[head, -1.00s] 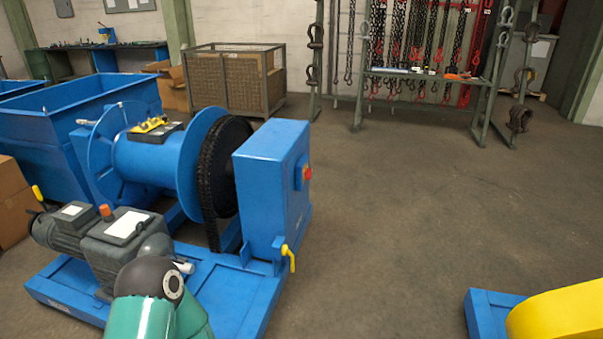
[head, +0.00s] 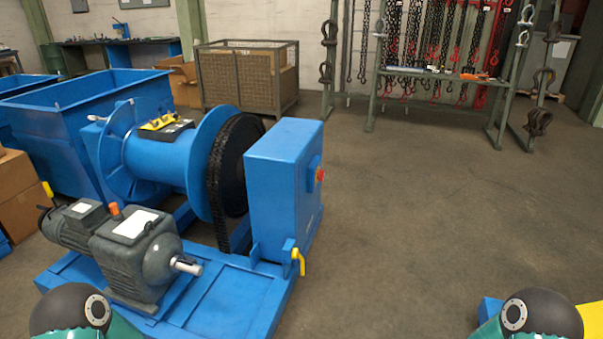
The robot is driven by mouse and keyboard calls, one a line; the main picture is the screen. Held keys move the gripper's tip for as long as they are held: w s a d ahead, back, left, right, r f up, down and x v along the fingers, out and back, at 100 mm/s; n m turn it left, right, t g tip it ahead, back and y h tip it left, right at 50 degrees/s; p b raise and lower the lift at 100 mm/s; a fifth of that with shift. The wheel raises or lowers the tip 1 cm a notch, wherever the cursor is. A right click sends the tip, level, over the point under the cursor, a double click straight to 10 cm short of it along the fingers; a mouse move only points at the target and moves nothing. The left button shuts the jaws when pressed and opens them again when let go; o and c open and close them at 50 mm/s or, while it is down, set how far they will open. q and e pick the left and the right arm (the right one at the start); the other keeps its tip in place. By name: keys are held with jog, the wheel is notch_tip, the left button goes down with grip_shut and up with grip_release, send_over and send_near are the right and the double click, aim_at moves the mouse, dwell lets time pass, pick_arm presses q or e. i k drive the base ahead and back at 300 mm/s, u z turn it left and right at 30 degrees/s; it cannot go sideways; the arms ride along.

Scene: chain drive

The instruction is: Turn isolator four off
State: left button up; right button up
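A blue cabinet (head: 278,190) stands at the right end of the winch in the head view. A yellow lever handle (head: 299,262) hangs downward at the cabinet's lower front corner. I cannot read any number that marks isolator four. Parts of my two arms show at the bottom left and bottom right, but neither gripper is in the picture.
A blue winch drum (head: 160,160) with a black chain (head: 222,180) and a grey motor (head: 135,255) share the blue base frame (head: 225,300). A mesh crate (head: 240,80) and chain rack (head: 435,75) stand behind. The floor (head: 430,200) right of the cabinet is clear.

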aim_at(320, 175)
jog(key=i, duration=0.85)
jog(key=z, duration=0.05)
